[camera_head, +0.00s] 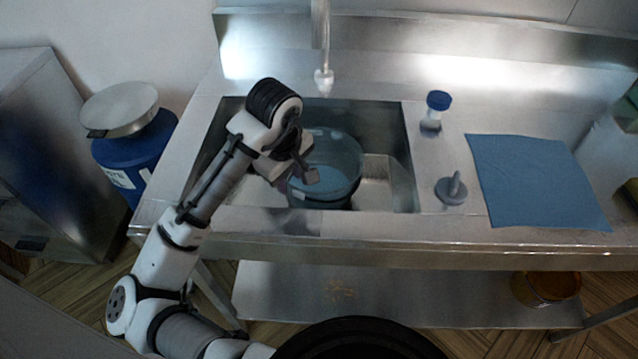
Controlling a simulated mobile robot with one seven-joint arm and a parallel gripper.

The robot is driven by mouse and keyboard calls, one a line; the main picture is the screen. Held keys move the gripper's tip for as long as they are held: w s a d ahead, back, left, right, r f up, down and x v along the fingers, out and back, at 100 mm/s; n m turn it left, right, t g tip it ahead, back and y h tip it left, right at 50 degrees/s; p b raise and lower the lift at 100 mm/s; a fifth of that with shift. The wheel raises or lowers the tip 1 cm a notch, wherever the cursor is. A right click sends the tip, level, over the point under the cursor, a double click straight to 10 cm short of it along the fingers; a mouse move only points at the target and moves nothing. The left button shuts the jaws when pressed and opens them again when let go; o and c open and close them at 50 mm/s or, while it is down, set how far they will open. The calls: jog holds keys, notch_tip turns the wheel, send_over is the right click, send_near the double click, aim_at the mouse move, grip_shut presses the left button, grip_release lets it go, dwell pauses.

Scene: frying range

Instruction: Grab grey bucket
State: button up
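A grey-blue, see-through bucket (340,178) stands in the sink basin, its open top facing up. My arm reaches in from the lower left. My gripper (306,172) is at the bucket's left side, in front of part of its rim and wall. The fingers are dark and small in this view, and I cannot tell whether they are apart, shut, or touching the bucket. The bucket's left part is hidden behind my gripper and wrist.
The metal sink (385,195) surrounds the bucket, with a faucet (323,75) above. On the right counter are a blue-capped jar (436,106), a grey handled object (452,189) and a blue cloth (535,180). A blue bin (135,155) stands left.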

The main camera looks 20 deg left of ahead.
jog(key=shift+w+f+p, duration=0.1)
jog(key=shift+w+f, duration=0.1)
jog(key=shift+f, duration=0.8)
jog(key=shift+w+f+p, duration=0.1)
jog(key=shift+w+f, duration=0.1)
jog(key=shift+f, duration=0.75)
jog(key=shift+w+f+p, duration=0.1)
jog(key=shift+w+f, duration=0.1)
jog(key=shift+f, duration=0.8)
grip_shut()
jog(key=shift+r, duration=0.1)
